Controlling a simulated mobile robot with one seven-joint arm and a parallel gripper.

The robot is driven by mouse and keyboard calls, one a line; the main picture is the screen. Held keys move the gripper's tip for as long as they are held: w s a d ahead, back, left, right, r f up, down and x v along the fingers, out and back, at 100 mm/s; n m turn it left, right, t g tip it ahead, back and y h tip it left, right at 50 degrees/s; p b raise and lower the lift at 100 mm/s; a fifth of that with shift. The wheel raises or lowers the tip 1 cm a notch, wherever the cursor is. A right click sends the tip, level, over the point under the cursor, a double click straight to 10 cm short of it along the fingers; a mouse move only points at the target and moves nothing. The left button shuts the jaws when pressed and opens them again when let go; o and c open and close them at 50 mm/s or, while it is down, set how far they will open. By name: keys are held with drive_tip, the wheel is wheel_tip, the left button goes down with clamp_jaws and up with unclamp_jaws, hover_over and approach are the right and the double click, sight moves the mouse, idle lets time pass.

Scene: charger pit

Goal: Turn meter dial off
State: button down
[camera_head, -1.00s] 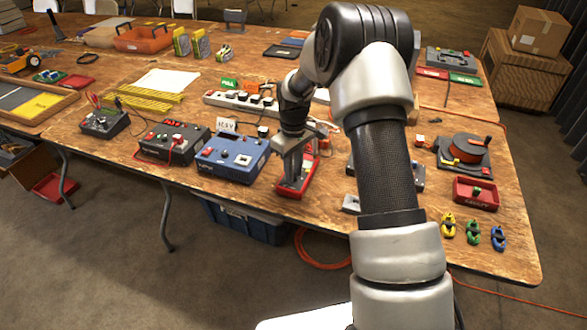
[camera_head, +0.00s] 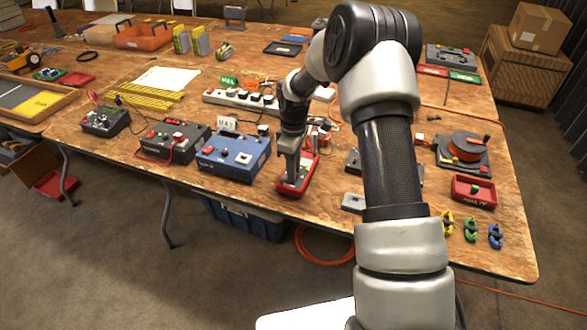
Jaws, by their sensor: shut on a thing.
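A red meter (camera_head: 310,178) lies on the wooden table near its front edge, right of the blue box. My gripper (camera_head: 293,178) points down over the meter's face, with its fingertips at the middle of it. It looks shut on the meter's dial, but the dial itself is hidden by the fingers. The dial's setting cannot be read from here.
A blue box (camera_head: 232,157) stands close on the left, with a dark box (camera_head: 172,142) beyond it. A white power strip (camera_head: 240,101) lies behind. A cable reel (camera_head: 465,150) and a red tray (camera_head: 474,191) are to the right.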

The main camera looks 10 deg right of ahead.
drive_tip(key=c, duration=1.6)
unclamp_jaws()
drive_tip(key=shift+o, duration=0.2)
wheel_tip(320, 180, up, 18)
drive_tip(key=p, duration=0.2)
drive_tip(key=shift+f, duration=0.25)
